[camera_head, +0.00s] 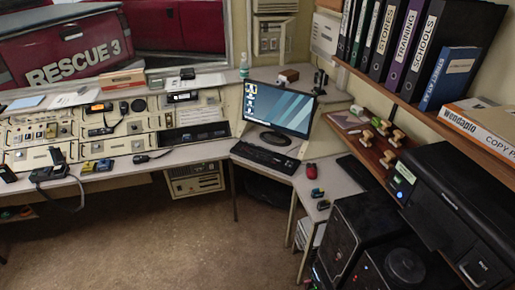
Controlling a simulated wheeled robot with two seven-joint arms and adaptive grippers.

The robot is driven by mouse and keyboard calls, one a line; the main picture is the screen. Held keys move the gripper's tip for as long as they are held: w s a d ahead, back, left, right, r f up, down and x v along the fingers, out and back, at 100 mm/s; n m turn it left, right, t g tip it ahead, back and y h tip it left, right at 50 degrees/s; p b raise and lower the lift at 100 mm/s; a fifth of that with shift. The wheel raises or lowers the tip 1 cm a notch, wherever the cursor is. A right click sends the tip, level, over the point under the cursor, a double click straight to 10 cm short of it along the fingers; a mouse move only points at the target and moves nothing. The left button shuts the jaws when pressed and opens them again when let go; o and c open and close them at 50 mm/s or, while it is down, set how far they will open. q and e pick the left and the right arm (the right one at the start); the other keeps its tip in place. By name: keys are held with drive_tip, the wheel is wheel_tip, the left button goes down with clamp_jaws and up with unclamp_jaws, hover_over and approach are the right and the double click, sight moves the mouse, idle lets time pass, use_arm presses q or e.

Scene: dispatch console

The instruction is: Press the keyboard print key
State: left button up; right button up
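A black keyboard (265,157) lies on the corner desk in front of a lit monitor (279,109). Its keys are too small to tell apart, so I cannot pick out the print key. A red mouse (311,171) lies to the right of the keyboard. A black printer (455,215) with a small lit panel stands at the right. Neither of my grippers shows in the head view.
A control console (110,128) with radios and handsets runs along the left. A shelf of binders (408,45) overhangs the right side. A black computer tower (345,235) stands below the desk at right. The carpet (160,230) in front is clear.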

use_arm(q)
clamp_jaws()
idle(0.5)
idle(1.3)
